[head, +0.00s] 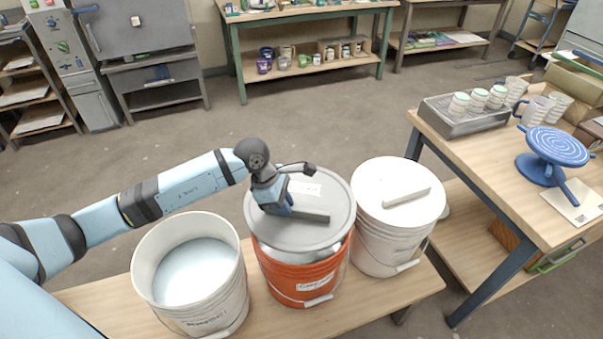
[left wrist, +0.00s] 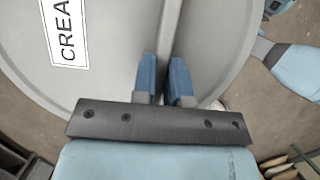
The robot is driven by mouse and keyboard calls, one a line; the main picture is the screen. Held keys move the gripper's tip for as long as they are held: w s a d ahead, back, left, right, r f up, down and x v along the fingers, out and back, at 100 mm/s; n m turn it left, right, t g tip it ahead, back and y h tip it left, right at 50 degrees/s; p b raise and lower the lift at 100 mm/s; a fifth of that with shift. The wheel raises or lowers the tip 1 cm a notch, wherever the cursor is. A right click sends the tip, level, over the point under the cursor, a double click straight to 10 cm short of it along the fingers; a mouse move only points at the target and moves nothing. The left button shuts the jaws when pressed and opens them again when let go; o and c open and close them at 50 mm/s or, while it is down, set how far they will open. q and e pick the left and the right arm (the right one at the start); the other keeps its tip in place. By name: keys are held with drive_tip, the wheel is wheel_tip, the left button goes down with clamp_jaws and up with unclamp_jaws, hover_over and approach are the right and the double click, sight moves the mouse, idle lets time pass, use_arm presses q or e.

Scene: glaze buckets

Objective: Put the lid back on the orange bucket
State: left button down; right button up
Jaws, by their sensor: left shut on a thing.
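The orange bucket (head: 298,277) stands on the low wooden bench between two white buckets. Its grey round lid (head: 325,190) is over its mouth, with a label and a raised bar handle (head: 312,216). My left gripper (head: 285,208) is above the lid, shut on this handle. In the left wrist view the two blue fingers (left wrist: 167,80) stand on either side of the lid's handle (left wrist: 170,30), with part of the lid's label (left wrist: 64,30) in view. I cannot tell whether the lid is fully seated or slightly above the rim.
The left white bucket (head: 160,270) is open with pale glaze inside. The right white bucket (head: 385,250) has a white lid (head: 407,188) and stands close beside the orange one. A table (head: 480,162) with cups and a blue banding wheel (head: 557,148) is at the right.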

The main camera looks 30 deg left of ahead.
use_arm(q)
drive_tip(key=shift+w+a+r, duration=0.1)
drive_tip(key=shift+w+r, duration=0.05)
drive_tip(key=shift+w, duration=0.35)
drive_tip(key=shift+s+f+b, duration=0.25)
drive_tip(key=shift+f+b, duration=0.05)
drive_tip(key=shift+f, duration=0.15)
drive_tip(key=shift+w+f+b, duration=0.1)
drive_tip(key=shift+f+b, duration=1.5)
drive_tip(key=shift+f, duration=1)
use_arm(e)
drive_tip(key=f, duration=0.1)
drive_tip(key=w+f, duration=0.1)
drive_tip(key=shift+a+f, duration=0.1)
drive_tip(key=shift+f, duration=0.2)
use_arm(q)
drive_tip(key=shift+r, duration=0.1)
use_arm(e)
drive_tip(key=shift+f+m, duration=0.1)
drive_tip(key=shift+m, duration=0.2)
use_arm(q)
drive_tip(key=shift+f+b, duration=0.9)
drive_tip(key=shift+b, duration=0.35)
use_arm(e)
drive_tip(key=shift+f, duration=1.1)
